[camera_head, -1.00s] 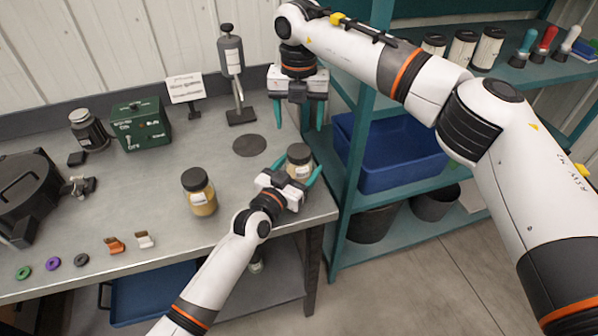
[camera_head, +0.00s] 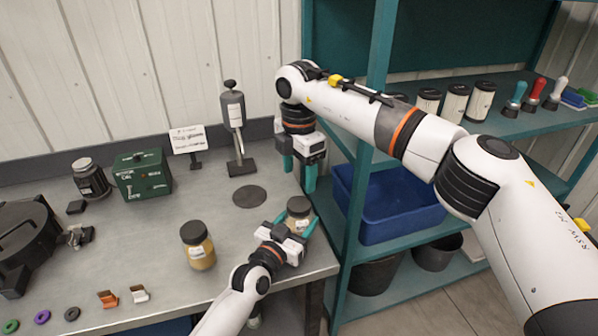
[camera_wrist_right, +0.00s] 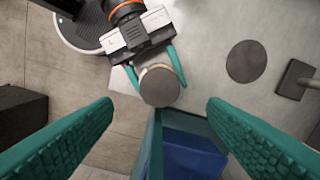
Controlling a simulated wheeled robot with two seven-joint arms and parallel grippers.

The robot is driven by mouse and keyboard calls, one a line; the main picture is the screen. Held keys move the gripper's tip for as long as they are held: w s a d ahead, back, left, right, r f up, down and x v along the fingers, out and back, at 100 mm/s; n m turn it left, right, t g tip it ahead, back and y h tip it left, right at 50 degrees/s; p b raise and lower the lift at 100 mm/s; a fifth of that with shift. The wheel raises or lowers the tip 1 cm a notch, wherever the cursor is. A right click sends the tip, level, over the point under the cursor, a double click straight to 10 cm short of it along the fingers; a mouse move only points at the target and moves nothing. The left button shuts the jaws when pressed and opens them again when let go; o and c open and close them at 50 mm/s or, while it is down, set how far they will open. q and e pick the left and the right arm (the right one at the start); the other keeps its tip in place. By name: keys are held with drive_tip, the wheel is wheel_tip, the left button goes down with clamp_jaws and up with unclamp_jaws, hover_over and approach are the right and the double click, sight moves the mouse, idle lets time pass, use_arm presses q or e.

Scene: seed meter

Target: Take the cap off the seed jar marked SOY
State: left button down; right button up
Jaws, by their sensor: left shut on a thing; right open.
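A second dark-capped jar with tan contents (camera_head: 198,247) stands to the left. I cannot read either label, so I cannot tell which is SOY. My right gripper (camera_head: 300,182) is open and empty, above and behind the held jar; its fingertips (camera_wrist_right: 160,105) are wide apart, with the cap between and beyond them.
A dark round mat (camera_head: 249,196) lies behind the jars, with a grey stand (camera_head: 235,130) behind it. A green box (camera_head: 143,174) is at the back left. The teal shelf with a blue bin (camera_head: 385,210) stands close to the table's right edge.

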sight(299, 204)
drive_tip(key=m, duration=0.3)
drive_tip(key=shift+f, duration=0.2)
wheel_tip(299, 204, down, 8)
drive_tip(key=shift+r, duration=0.15)
drive_tip(key=shift+c, duration=0.2)
